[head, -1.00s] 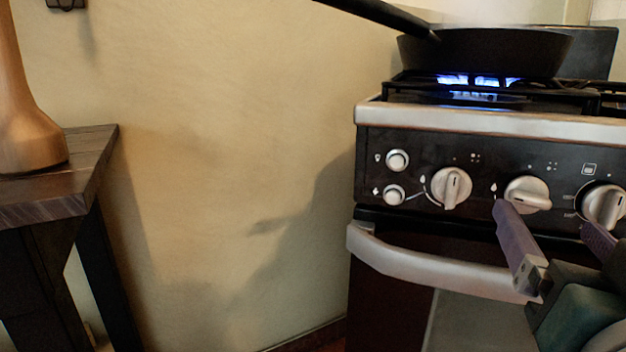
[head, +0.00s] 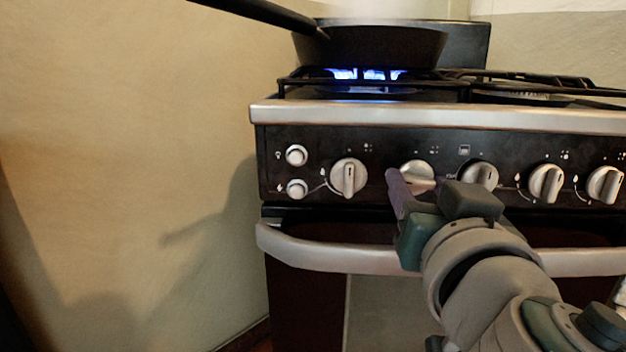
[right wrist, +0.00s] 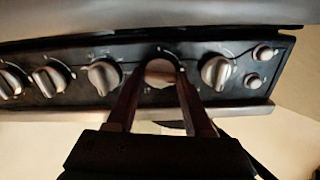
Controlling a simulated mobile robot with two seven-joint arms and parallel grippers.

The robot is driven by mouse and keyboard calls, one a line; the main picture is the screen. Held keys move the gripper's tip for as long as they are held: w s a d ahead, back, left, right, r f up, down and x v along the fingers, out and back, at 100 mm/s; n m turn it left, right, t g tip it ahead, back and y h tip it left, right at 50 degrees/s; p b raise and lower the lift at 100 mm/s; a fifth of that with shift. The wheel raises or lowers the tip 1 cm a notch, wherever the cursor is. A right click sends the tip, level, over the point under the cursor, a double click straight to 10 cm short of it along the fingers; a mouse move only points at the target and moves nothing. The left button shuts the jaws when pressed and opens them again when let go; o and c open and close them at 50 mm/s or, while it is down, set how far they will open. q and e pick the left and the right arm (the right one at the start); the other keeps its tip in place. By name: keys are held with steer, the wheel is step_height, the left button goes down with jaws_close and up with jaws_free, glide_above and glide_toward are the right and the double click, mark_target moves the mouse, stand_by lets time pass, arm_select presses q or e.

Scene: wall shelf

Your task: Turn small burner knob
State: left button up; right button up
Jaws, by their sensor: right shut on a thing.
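The stove's front panel (head: 330,150) carries a row of several silver knobs. My right gripper (head: 415,183) is at the second knob from the left (head: 417,168), which it partly covers in the head view. In the right wrist view, where the panel appears upside down, my right gripper's dark fingers (right wrist: 160,82) stand on either side of this round knob (right wrist: 160,72), shut on it. The leftmost knob (head: 348,177) has its grip bar near vertical. Which knob is the small burner's cannot be read from the tiny marks. My left gripper is not in view.
A dark pan (head: 370,45) sits over a lit blue flame (head: 365,74) at the back left burner. Two round buttons (head: 297,155) are left of the knobs. The oven handle (head: 330,255) runs below the panel, under my arm. A bare wall is at left.

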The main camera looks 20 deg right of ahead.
jaws_close()
steer(key=shift+n, duration=0.3)
steer(key=n, duration=0.2)
steer(key=shift+n, duration=0.4)
steer(key=n, duration=0.3)
steer(key=shift+n, duration=0.3)
steer(key=n+p, duration=0.1)
steer(key=n, duration=0.5)
steer(key=shift+r, duration=0.1)
steer(key=n+p, duration=0.1)
steer(key=n, duration=0.5)
steer(key=shift+p, duration=0.3)
steer(key=shift+n, duration=0.3)
